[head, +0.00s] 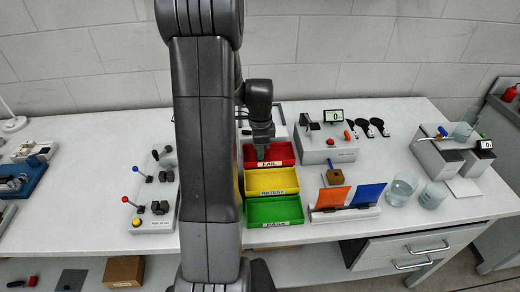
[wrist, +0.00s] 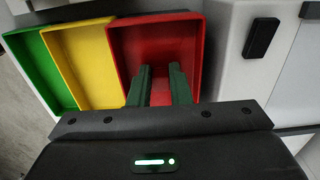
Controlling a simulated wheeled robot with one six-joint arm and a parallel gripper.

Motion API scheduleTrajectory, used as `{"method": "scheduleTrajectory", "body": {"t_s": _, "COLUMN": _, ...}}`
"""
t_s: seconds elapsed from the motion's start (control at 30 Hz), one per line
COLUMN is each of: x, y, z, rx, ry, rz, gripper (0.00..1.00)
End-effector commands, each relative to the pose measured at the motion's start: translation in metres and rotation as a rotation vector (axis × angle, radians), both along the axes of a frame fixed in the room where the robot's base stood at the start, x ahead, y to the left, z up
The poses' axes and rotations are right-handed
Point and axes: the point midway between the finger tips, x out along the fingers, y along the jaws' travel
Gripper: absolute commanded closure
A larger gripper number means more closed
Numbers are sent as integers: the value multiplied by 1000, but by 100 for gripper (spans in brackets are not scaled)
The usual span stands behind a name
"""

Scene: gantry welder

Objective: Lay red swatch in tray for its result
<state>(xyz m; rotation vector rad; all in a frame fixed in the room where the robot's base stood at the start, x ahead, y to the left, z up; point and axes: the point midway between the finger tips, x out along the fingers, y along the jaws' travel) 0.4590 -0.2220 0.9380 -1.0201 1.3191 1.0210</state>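The red tray marked FAIL (head: 282,152) stands at the back of a row, with the yellow RETEST tray (head: 286,184) and the green PASS tray (head: 276,210) in front of it. My gripper (head: 262,152) points down into the red tray. In the wrist view its two fingers (wrist: 159,80) are apart over the red tray (wrist: 152,30), with nothing distinct between them. I cannot make out a red swatch against the red tray. An orange swatch (head: 332,198) and a blue swatch (head: 369,194) stand in a white rack (head: 345,214).
Right of the trays is a grey device (head: 326,150) with a display reading 0. Two glass beakers (head: 401,190) stand by the rack, with another grey device (head: 440,158) beyond. A lever box (head: 153,215) is at left. Bare table lies near the front right edge.

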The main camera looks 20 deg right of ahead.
Motion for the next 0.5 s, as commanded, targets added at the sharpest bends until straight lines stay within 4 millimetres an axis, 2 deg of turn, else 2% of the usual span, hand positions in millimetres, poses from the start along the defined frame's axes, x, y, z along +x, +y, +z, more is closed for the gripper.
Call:
{"method": "scheduleTrajectory", "body": {"t_s": 0.03, "x": 0, "y": 0, "z": 0, "rx": 0, "ry": 0, "rz": 0, "gripper": 73}}
{"method": "scheduleTrajectory", "body": {"t_s": 0.1, "x": 0, "y": 0, "z": 0, "rx": 0, "ry": 0, "rz": 0, "gripper": 61}}
{"method": "scheduleTrajectory", "body": {"t_s": 0.37, "x": 0, "y": 0, "z": 1, "rx": 0, "ry": -1, "rz": 0, "gripper": 61}}
{"method": "scheduleTrajectory", "body": {"t_s": 0.5, "x": 0, "y": 0, "z": 8, "rx": 0, "ry": -1, "rz": 0, "gripper": 61}}
